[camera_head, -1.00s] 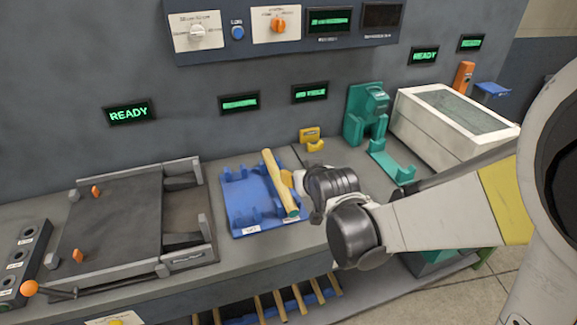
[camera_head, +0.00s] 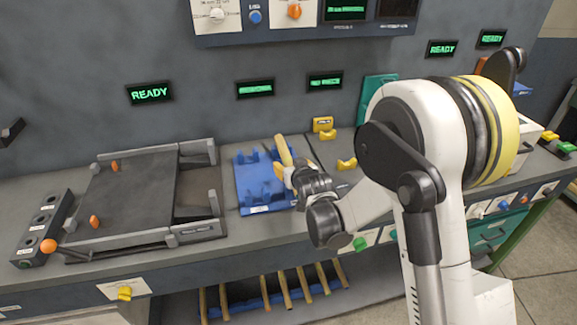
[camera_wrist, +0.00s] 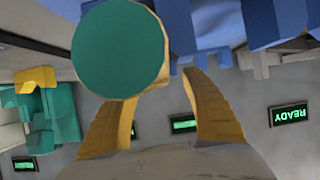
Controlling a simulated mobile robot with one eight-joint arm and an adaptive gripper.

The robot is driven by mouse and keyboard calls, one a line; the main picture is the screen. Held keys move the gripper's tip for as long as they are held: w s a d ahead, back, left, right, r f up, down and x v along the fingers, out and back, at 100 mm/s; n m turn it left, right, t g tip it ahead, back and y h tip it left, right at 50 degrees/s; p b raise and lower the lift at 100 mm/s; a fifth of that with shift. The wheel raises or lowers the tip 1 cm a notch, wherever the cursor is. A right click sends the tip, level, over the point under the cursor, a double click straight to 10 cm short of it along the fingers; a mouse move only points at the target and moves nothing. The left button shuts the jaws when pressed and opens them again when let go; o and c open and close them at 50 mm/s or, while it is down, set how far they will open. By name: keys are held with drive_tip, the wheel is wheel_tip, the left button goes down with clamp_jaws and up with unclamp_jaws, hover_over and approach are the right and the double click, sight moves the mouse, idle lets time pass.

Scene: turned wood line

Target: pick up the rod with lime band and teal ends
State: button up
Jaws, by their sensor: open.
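A pale wooden rod (camera_head: 283,150) lies at the blue cradle tray (camera_head: 247,205). In the head view its upper part shows and its near part is hidden by my gripper. In the wrist view a round teal rod end (camera_wrist: 118,48) is very close to the camera and covers part of the left finger. No lime band shows. My gripper (camera_head: 283,172) is at the rod, over the tray's right side. Its yellow fingers (camera_wrist: 165,95) are apart in the wrist view. I cannot tell whether they touch the rod.
A dark flat fixture (camera_head: 140,195) with grey rails stands left of the tray. A yellow holder (camera_head: 325,128) and a teal device (camera_head: 374,92) stand behind and to the right. Several wooden rods (camera_head: 284,290) lie on a lower shelf. The wall panel (camera_head: 300,25) is above.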

sight(290, 163)
drive_tip(key=x, duration=0.3)
drive_tip(key=shift+w+b, duration=0.15)
drive_tip(key=shift+b, duration=0.2)
drive_tip(key=shift+d, duration=0.1)
clamp_jaws()
drive_tip(key=shift+r, duration=0.15)
